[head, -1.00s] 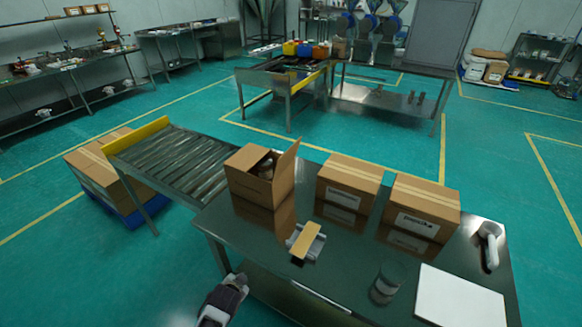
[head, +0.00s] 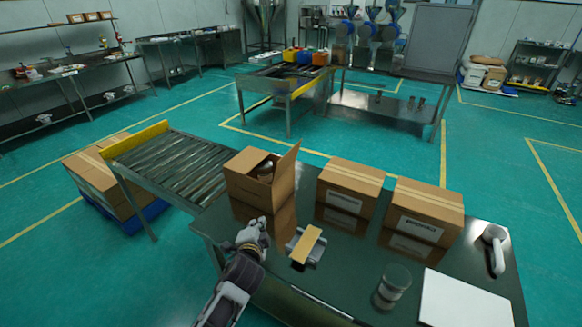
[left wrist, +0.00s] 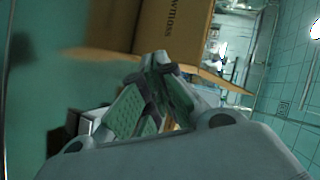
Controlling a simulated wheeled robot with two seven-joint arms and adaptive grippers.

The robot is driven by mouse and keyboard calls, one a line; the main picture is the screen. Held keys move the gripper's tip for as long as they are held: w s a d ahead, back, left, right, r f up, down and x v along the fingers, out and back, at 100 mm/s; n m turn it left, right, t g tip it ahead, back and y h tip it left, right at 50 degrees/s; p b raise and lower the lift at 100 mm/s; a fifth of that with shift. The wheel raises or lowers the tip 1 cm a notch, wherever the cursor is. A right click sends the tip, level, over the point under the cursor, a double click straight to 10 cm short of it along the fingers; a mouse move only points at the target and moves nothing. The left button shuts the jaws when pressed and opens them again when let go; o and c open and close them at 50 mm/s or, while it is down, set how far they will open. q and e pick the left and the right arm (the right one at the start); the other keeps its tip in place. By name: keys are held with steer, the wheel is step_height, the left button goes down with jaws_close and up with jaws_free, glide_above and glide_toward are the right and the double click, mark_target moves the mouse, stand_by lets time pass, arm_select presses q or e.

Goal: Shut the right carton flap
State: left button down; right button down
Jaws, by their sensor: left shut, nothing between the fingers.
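The open carton (head: 250,184) stands at the left end of the dark steel table, next to the roller conveyor. Its right flap (head: 286,166) stands up, tilted outward, and a roundish item shows inside the carton. My left gripper (head: 262,222) is shut and empty, just in front of the carton's near side at the table's edge. In the left wrist view the gripper fingers (left wrist: 160,75) are close together, with a brown carton (left wrist: 172,28) beyond them. I cannot tell whether they touch it. My right gripper is not in view.
Two closed cartons (head: 348,191) (head: 424,212) stand to the right on the table (head: 345,270). The roller conveyor (head: 170,165) adjoins at left.

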mark_target(287, 161)
arm_select(q)
steer(key=w+d+r+m+t+h, duration=0.3)
steer(key=d+r+m+t+h, duration=0.1)
steer(key=d+r+m, duration=0.6)
steer(key=shift+w+d+r+h, duration=0.25)
steer(key=shift+d+r+h, duration=0.3)
steer(key=shift+d, duration=0.25)
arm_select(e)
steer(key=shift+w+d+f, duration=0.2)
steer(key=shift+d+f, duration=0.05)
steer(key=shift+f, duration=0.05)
arm_select(q)
steer(key=shift+w+f, duration=0.1)
steer(key=shift+w, duration=0.05)
